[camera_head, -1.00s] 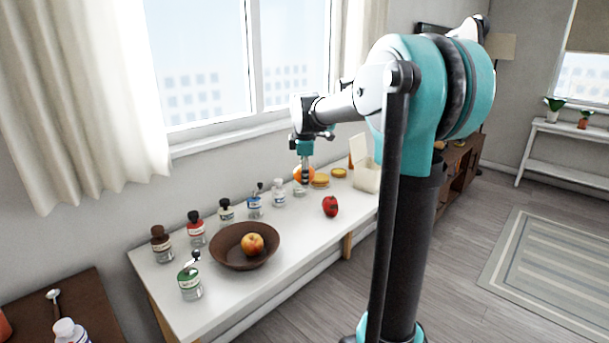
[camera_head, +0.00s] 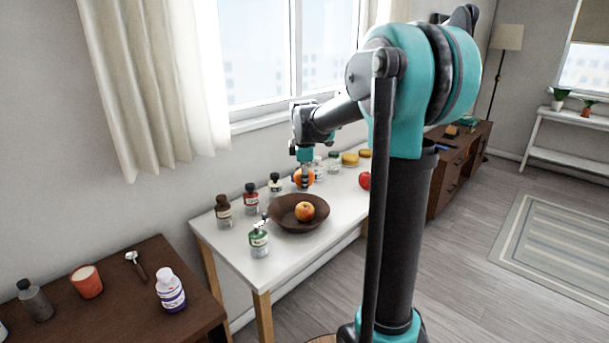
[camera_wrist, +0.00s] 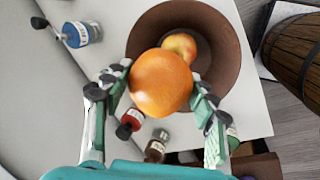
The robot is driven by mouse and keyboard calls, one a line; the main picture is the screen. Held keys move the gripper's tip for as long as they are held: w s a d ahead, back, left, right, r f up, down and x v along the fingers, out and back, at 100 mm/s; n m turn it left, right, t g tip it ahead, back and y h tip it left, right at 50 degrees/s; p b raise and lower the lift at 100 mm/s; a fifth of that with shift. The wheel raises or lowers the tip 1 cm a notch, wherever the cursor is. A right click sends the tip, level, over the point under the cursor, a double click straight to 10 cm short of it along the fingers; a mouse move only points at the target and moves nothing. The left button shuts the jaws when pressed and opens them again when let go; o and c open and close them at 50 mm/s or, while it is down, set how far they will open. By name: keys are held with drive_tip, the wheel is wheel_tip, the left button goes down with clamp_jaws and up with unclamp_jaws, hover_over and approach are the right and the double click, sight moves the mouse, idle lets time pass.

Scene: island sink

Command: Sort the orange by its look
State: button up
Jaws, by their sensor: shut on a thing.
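The orange (camera_wrist: 161,83) is between the two fingers of my gripper (camera_wrist: 158,95) in the wrist view, and the gripper is shut on it. In the head view the orange (camera_head: 303,178) shows partly behind my gripper (camera_head: 304,182), above the far side of the white table. A brown bowl (camera_head: 283,217) stands on the table with a red-yellow apple (camera_head: 305,211) in it. In the wrist view the bowl (camera_wrist: 226,68) and the apple (camera_wrist: 180,45) lie below and beyond the orange. The orange's skin looks evenly orange on the side shown.
Several bottles stand around the bowl, among them a brown one (camera_head: 223,211) and a green-labelled one (camera_head: 259,241). A red fruit (camera_head: 365,180) lies to the right on the white table (camera_head: 230,258). A brown side table (camera_head: 120,306) holds a white bottle (camera_head: 170,291) and an orange cup (camera_head: 87,282).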

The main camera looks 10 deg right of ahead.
drive_tip(key=shift+f, duration=2.85)
drive_tip(key=o, duration=1.3)
drive_tip(key=shift+o, duration=0.2)
drive_tip(key=v, duration=1.2)
drive_tip(key=s+d+f+m, duration=0.2)
drive_tip(key=s+f+m, duration=0.6)
drive_tip(key=s, duration=0.5)
drive_tip(key=s+d+f+m, duration=0.2)
drive_tip(key=s+f+m, duration=0.6)
drive_tip(key=s+f, duration=0.5)
drive_tip(key=shift+s+d+f+m+t, duration=0.2)
drive_tip(key=shift+s+f+m+t, duration=0.15)
drive_tip(key=shift+s+t, duration=0.1)
